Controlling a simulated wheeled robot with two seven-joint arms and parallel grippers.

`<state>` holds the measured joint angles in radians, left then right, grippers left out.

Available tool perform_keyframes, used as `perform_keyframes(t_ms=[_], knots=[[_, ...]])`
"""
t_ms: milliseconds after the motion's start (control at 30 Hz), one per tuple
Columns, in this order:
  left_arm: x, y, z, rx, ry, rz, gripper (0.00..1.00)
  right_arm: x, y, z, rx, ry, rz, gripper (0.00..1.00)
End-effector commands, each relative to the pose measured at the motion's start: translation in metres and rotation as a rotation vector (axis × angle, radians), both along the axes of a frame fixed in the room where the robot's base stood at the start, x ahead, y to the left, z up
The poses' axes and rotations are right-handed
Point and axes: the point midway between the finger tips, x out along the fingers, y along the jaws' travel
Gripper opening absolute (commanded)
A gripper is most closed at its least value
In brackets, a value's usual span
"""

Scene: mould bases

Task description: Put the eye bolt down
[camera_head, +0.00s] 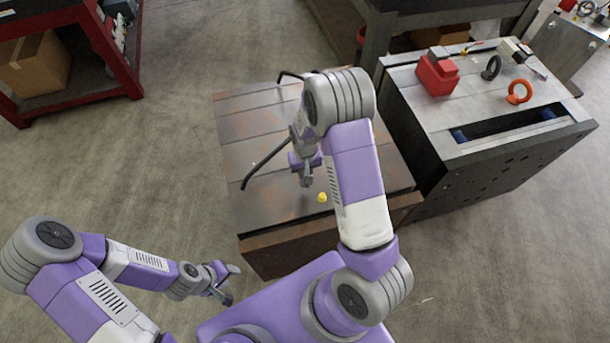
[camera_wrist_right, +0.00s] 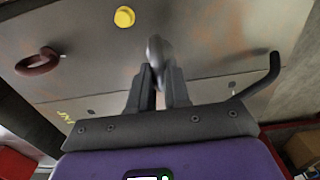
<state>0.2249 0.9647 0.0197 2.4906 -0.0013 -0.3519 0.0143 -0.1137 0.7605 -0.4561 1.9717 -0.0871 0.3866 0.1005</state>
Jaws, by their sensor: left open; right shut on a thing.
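My right gripper (camera_head: 306,180) is over the brown steel mould base (camera_head: 238,125), its fingers pointing down. In the right wrist view the gripper (camera_wrist_right: 160,80) is shut on a grey metal eye bolt (camera_wrist_right: 157,48), whose rounded end shows at the fingertips. I cannot tell whether the eye bolt touches the plate. In the head view the held eye bolt is too small to make out. My left gripper (camera_head: 232,284) is open and empty, low in front of the mould base.
A yellow plug (camera_head: 321,197) sits near the base's front edge. A reddish-brown ring (camera_wrist_right: 38,62) and a bent black bar (camera_wrist_right: 264,78) show in the wrist view. On the right bench are a red block (camera_head: 437,74), a black ring (camera_head: 491,67) and an orange ring (camera_head: 519,92).

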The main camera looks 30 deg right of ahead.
Motion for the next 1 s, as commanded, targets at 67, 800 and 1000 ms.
perform_keyframes(t_ms=[67,800,1000], knots=[[0.0,0.0,-0.001,0.0,0.0,0.0,0.43,0.0,0.0,-0.013,0.0,0.002,0.0,0.0],[0.0,0.0,-0.005,0.0,0.0,0.0,0.43,0.0,0.0,-0.027,0.0,0.0,0.001,0.42],[0.0,0.0,-0.005,0.0,0.0,0.0,0.43,0.0,0.0,-0.027,0.0,0.0,0.001,0.42]])
